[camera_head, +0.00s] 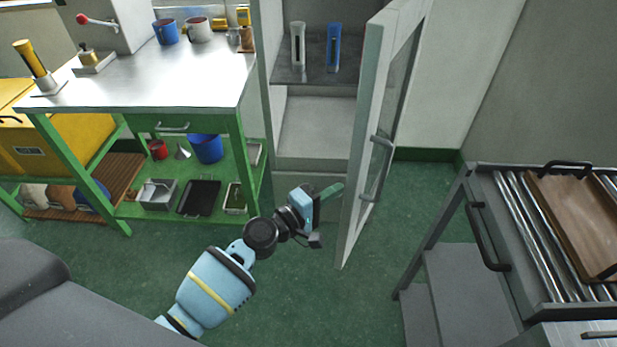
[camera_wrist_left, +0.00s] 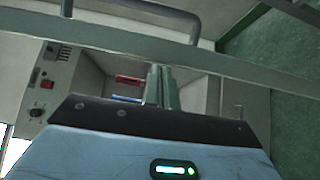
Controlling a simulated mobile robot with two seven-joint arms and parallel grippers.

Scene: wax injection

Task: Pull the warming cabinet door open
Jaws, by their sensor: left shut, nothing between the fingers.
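The warming cabinet door (camera_head: 368,100) stands wide open in the head view, swung out to the right of the cabinet. It is a pale frame with a glass pane and a bar handle (camera_head: 377,168) on its outer face. The open cabinet (camera_head: 318,125) shows a shelf with a white and a blue upright item. My left gripper (camera_head: 334,190) is just left of the door's lower part, on its inner side, fingers together and empty. In the left wrist view its green fingers (camera_wrist_left: 161,88) are closed, near the door frame (camera_wrist_left: 185,45). My right gripper is not in view.
A green workbench (camera_head: 185,85) with a metal top stands left of the cabinet. A roller cart (camera_head: 480,240) with a brown tray (camera_head: 575,220) stands at the right. Green floor is clear between the door and the cart.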

